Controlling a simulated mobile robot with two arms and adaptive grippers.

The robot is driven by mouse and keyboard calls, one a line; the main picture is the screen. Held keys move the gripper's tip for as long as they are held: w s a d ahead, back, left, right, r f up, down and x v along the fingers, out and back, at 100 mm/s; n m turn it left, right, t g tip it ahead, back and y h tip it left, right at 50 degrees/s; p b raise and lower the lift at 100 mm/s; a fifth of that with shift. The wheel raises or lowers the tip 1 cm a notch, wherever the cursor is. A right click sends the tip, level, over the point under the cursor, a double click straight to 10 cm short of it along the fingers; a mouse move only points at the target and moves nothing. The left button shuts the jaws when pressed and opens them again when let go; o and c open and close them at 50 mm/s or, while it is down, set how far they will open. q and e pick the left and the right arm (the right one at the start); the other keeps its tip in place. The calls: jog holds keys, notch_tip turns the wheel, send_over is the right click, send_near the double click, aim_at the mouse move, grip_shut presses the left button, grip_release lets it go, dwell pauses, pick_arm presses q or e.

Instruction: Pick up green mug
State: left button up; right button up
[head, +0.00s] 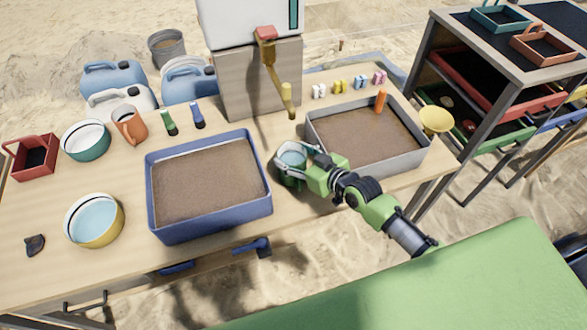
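The green mug (289,180) stands on the wooden table between the blue-rimmed sand tray and the grey sand tray, with pale blue showing inside it. My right gripper (304,157) is at the mug's right side, its grey fingers at the rim and side and overlapping it in the view. The fingertips are partly hidden against the mug, so I cannot tell whether they are closed on it. My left gripper is out of view.
The blue sand tray (156,216) is left of the mug; the grey sand tray (416,158) is right. An orange mug (131,128), a teal bowl (85,154) and a yellow bowl (98,243) stand farther left. A white machine (240,25) stands behind.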

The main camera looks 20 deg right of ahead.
jog(key=c, duration=0.5)
jog(key=shift+r, duration=0.1)
jog(key=shift+c, duration=0.2)
jog(key=shift+w, duration=0.1)
